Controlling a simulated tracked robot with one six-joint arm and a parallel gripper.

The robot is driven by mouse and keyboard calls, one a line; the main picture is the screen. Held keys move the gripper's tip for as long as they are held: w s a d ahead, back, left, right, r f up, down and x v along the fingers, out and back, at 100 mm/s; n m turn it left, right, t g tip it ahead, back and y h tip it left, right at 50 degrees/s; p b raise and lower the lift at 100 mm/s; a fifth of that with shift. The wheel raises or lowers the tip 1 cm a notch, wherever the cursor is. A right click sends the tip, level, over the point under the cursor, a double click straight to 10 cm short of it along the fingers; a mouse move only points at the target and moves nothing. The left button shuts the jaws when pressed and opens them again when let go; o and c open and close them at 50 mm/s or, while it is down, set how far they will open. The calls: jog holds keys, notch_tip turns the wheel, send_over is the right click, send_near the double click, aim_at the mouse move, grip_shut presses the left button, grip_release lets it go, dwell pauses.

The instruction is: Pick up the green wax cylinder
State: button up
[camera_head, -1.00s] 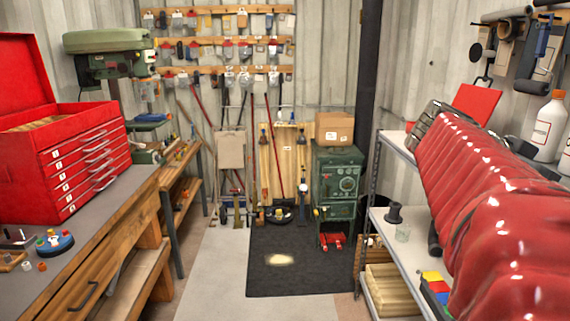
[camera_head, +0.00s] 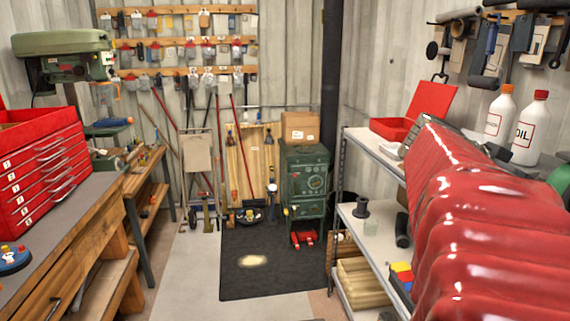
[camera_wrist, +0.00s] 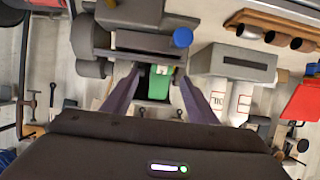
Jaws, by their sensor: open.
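I cannot make out a green wax cylinder with certainty. In the wrist view, a green block-like thing (camera_wrist: 160,82) shows beyond and between the fingers of my gripper (camera_wrist: 158,72). I cannot tell what it is, and no contact with it shows. My gripper is open, with its two dark fingers apart. In the head view, part of a rounded green thing (camera_head: 559,181) shows at the far right edge, behind the red ribbed cover. A blue round holder (camera_head: 14,262) with small coloured pieces is cut off at the left edge, on the workbench.
A metal shelf unit (camera_head: 374,135) on the right holds a black spool (camera_head: 360,208) and a red open box (camera_head: 392,128). Two white bottles (camera_head: 528,135) stand behind. A workbench (camera_head: 75,225) lines the left. The floor mat (camera_head: 270,275) is mostly clear.

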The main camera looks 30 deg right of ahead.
jog(key=shift+x, duration=2.35)
jog(key=shift+w, duration=0.1)
jog(key=shift+c, duration=0.4)
jog(key=c, duration=1)
